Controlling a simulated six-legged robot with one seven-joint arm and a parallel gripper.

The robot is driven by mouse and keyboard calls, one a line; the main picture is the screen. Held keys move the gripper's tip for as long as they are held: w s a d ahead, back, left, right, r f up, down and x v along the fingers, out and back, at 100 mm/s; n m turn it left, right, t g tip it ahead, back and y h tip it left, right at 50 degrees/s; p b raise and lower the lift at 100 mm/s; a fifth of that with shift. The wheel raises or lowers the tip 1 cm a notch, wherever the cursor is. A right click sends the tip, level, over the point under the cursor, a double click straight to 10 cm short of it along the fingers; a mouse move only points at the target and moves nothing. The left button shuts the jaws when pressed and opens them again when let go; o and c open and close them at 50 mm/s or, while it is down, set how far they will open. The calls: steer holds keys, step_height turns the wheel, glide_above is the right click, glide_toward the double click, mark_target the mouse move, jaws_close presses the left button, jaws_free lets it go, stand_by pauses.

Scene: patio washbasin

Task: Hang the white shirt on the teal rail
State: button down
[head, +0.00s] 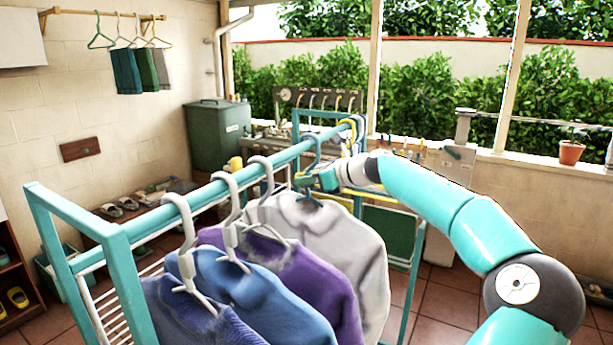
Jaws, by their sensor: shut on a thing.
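The teal rail (205,194) is the top bar of a teal drying rack and runs from the left foreground to the back. The white shirt (352,243) hangs below its far part, behind the other shirts. My gripper (308,181) is at the shirt's collar, just right of the rail, and is shut on the shirt's teal hanger. The hanger's hook (317,148) rises above the gripper and appears at the rail; I cannot tell whether it rests on it. The fingertips and most of the hanger are small or hidden.
A dark blue shirt (180,315), a blue shirt (262,298) and a purple shirt (318,283) hang on white hangers nearer on the rail. Yellow hooks (355,130) are beyond the white shirt. A green bin (217,135) stands behind left.

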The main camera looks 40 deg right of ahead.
steer(key=c, duration=1.3)
jaws_free()
steer(key=shift+s+d, duration=0.55)
steer(key=shift+s, duration=1.35)
steer(key=shift+s+d, duration=0.55)
steer(key=shift+s, duration=1.4)
steer(key=shift+s+d, duration=0.55)
steer(key=shift+s, duration=1.35)
